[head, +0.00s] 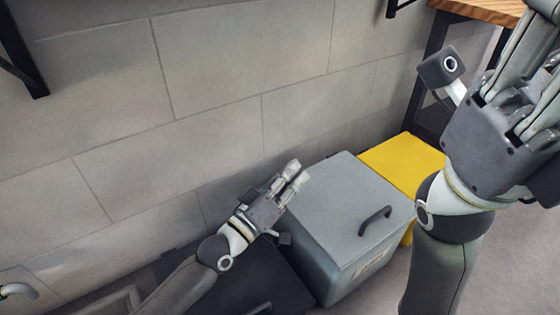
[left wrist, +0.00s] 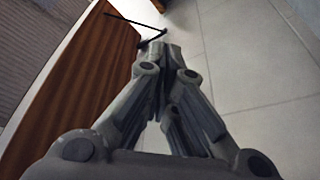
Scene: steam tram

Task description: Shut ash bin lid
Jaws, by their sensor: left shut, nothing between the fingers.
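A grey box-shaped bin (head: 352,283) with an unreadable label on its front stands near the wall; I take it as the ash bin. Its grey lid (head: 335,205) lies flat on top, with a dark handle (head: 375,220) near the right edge. My left gripper (head: 293,172) is shut and empty at the lid's back left edge; I cannot tell whether it touches. Its closed fingers also show in the left wrist view (left wrist: 158,52). My right gripper (head: 525,70) is large at the upper right, its fingertips cut off by the frame.
A yellow box (head: 402,160) stands right behind the bin, partly hidden by my right arm. A dark box (head: 262,272) stands to its left. A wooden-topped table (head: 480,8) is at the top right. The left wrist view shows a brown panel (left wrist: 85,90) and clear tiled floor (left wrist: 255,60).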

